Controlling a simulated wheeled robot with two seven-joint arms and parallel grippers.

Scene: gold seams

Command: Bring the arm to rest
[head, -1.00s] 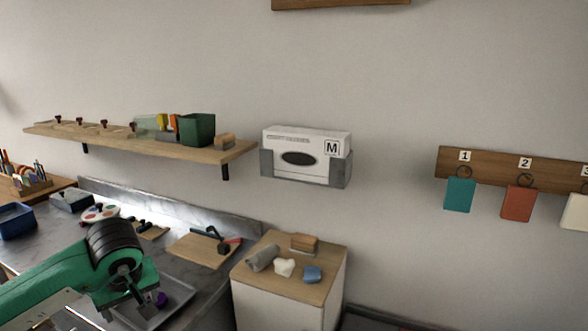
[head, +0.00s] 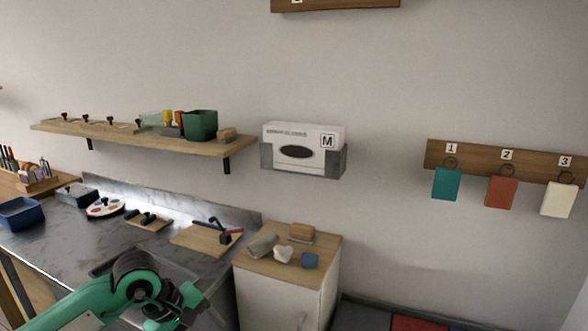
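My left arm, green with black joints, comes in from the lower left in the head view. Its end, with dark parts at the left gripper (head: 186,304), is over the front of the dark counter (head: 75,247) near a grey tray (head: 102,268). The fingers are too small and too covered to tell whether they are open or shut, and I cannot see anything held. My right arm and gripper are not in view.
A cutting board (head: 190,238) lies on the counter. A wooden-topped cabinet (head: 325,252) holds a grey roll (head: 263,245), a white lump and a blue block. A shelf (head: 90,130), glove box (head: 300,148) and tag rack (head: 480,158) are on the wall.

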